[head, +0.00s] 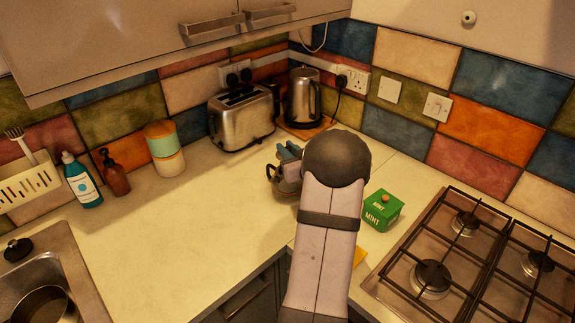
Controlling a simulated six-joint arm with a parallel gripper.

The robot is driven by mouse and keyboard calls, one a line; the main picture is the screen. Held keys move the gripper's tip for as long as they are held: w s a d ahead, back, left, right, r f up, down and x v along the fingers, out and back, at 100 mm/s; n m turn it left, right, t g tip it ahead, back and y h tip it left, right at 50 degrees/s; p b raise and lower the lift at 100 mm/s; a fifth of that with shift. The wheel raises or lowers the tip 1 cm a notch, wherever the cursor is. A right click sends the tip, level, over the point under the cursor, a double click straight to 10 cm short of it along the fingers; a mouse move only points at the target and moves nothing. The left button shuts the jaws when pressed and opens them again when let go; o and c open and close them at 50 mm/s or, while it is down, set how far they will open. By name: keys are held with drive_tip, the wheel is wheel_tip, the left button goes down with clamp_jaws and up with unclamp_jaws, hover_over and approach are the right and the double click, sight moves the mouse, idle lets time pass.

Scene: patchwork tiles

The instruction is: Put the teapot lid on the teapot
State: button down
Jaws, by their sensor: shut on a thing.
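The glass teapot (284,185) stands on the counter near the corner, with its dark handle at its left. My arm hides its right part. My gripper (287,163) is at the top of the teapot, pointing down and partly hidden behind my dark round wrist. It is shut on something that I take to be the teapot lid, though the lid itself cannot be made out. I cannot tell whether the held thing touches the teapot's rim.
A toaster (243,117) and a kettle (303,98) stand behind the teapot. The counter (190,225) to the left is clear.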

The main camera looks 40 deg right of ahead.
drive_tip(key=shift+f, duration=1)
drive_tip(key=shift+f, duration=0.1)
drive_tip(key=shift+f+p, duration=0.65)
drive_tip(key=shift+f, duration=1.3)
drive_tip(key=shift+f, duration=0.2)
drive_tip(key=c, duration=1.7)
unclamp_jaws()
drive_tip(key=shift+o, duration=0.2)
drive_tip(key=shift+r, duration=0.15)
